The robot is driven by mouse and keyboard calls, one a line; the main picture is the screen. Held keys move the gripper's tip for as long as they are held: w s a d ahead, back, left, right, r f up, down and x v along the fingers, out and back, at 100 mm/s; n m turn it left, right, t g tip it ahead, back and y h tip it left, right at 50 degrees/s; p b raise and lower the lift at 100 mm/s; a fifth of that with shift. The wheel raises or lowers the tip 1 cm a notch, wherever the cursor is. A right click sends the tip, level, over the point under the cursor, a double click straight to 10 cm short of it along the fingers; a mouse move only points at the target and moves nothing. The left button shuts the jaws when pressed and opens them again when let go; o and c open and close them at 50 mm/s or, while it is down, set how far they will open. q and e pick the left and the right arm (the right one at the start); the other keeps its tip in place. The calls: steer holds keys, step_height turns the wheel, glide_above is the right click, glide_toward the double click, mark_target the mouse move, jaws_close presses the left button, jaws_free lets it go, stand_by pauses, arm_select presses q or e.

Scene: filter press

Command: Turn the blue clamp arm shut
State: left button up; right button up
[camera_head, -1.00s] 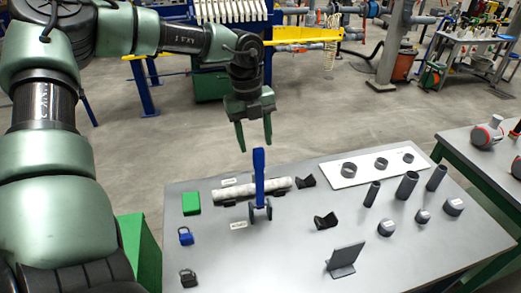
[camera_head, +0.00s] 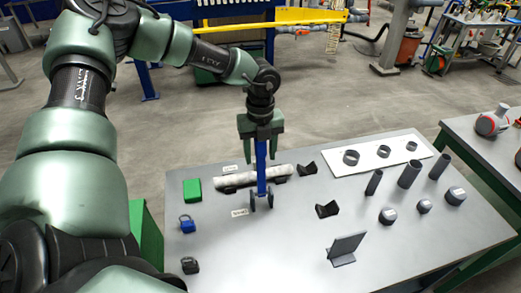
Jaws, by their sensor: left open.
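The blue clamp arm (camera_head: 261,175) stands upright on the grey table, rising from a dark bracket (camera_head: 261,202) in front of a pale grey cylinder (camera_head: 235,177). My left gripper (camera_head: 261,158) points down over the upper part of the arm. Its fingers are open, one on each side of the blue arm; I cannot tell if they touch it. The top of the arm is partly hidden by the gripper. My right gripper is not in view.
On the table's left are a green block (camera_head: 192,190), a blue padlock (camera_head: 187,224) and a dark padlock (camera_head: 190,265). At right are a white board with rings (camera_head: 340,165), upright tubes (camera_head: 409,174) and a dark angled plate (camera_head: 346,247). The front middle is clear.

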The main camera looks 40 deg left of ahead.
arm_select(q)
jaws_close()
stand_by(1.5)
